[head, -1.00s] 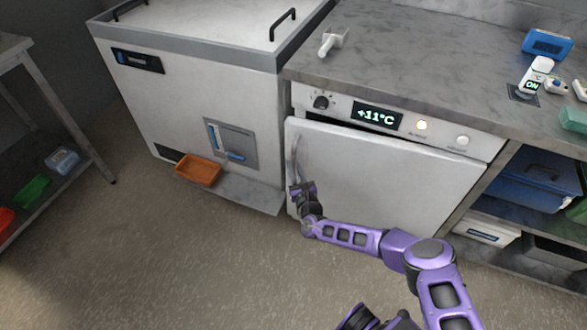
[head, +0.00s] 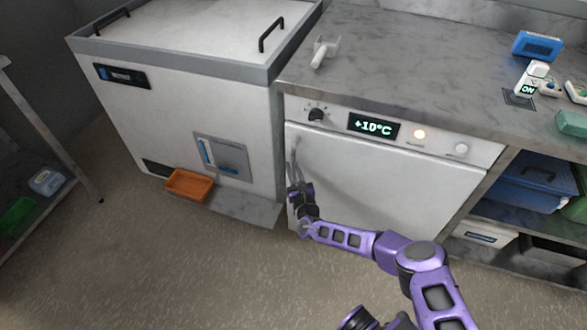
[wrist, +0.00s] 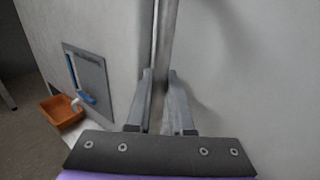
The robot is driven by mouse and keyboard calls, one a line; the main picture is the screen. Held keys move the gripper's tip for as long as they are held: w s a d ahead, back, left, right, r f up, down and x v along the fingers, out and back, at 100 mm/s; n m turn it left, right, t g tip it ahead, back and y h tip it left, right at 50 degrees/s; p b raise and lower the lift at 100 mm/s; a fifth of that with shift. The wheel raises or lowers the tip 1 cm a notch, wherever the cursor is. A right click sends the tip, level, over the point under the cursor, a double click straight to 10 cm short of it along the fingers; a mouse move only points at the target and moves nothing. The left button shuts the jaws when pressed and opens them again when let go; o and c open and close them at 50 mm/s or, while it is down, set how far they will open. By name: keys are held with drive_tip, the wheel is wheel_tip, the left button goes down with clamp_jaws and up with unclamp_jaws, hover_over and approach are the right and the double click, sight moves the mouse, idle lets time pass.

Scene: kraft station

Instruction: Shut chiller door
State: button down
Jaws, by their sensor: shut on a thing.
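The chiller door (head: 400,185) is a white panel under the worktop, below a control strip. In the head view it looks flush, or nearly flush, with the front. A fully closed seam cannot be confirmed. Its upright grey handle (head: 294,153) is at the door's left edge. My gripper (head: 295,187) is at the lower part of the handle. In the wrist view, the handle (wrist: 165,40) runs up between the two fingers of my gripper (wrist: 160,73), which is shut on it. The door face (wrist: 250,70) fills the right of that view.
Open shelves with a blue bin (head: 530,185) are at right. The floor in front is clear.

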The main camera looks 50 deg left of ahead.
drive_tip(key=shift+w+r, duration=0.25)
drive_tip(key=shift+w, duration=0.35)
drive_tip(key=c, duration=0.8)
unclamp_jaws()
drive_tip(key=p+v, duration=0.4)
drive_tip(key=v, duration=1.3)
drive_tip(key=shift+s+d, duration=0.2)
drive_tip(key=shift+s, duration=0.35)
drive_tip(key=shift+f, duration=0.15)
